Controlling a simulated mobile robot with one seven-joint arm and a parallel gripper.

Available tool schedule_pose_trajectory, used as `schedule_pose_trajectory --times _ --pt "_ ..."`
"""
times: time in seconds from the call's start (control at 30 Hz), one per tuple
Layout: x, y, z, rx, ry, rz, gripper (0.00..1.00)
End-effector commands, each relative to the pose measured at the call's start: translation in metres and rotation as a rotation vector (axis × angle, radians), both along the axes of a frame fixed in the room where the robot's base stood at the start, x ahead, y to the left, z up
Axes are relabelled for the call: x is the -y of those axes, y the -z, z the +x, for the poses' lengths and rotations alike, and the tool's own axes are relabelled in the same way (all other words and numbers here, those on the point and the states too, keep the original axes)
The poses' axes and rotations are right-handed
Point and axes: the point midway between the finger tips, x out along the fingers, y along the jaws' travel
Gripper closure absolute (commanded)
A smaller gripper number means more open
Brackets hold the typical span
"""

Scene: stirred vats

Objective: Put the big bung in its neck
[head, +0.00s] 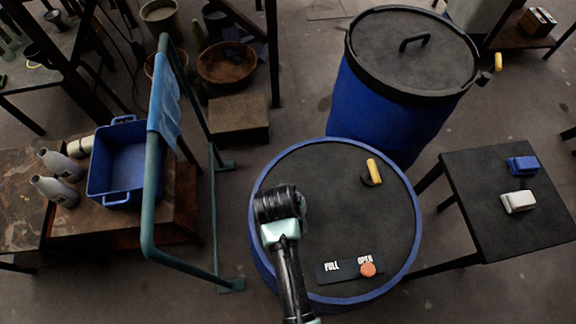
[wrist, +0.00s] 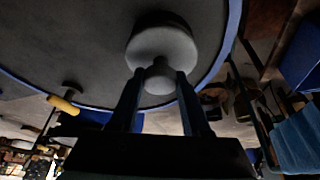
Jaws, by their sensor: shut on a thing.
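The big bung, a pale grey round disc with a knob (wrist: 163,45), is seen in the wrist view. My gripper (wrist: 160,78) has its two fingers shut on the knob, and the disc lies beyond the fingertips. A darker band shows along the disc's far edge. The disc is over the dark top of the blue-rimmed vat (head: 330,200). The neck cannot be made out, and I cannot tell whether the bung touches the vat top. In the head view my wrist hides the bung and the fingers, over the left part of the vat top.
A yellow-handled fitting (head: 373,170) stands on the vat top. A plate (head: 335,271) reading FULL and OPEN has an orange knob (head: 368,269). A lidded blue vat (head: 400,110) stands behind. A green rail (head: 152,190) stands left, a dark table (head: 500,225) right.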

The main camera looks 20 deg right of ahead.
Motion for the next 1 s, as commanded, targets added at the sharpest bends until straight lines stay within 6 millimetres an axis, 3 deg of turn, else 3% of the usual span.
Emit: schedule_pose_trajectory --times 0.4,0.43,0.57,0.87,1.0 --pt "0.0 0.01 0.0 0.0 0.0 0.0 1.0" --pt "0.0 0.009 0.0 0.0 0.0 0.0 0.47" --pt "0.0 0.009 0.0 0.0 0.0 0.0 0.24" --pt "0.0 0.008 0.0 0.0 0.0 0.0 0.22" --pt "0.0 -0.003 0.0 0.002 0.001 0.0 0.22"
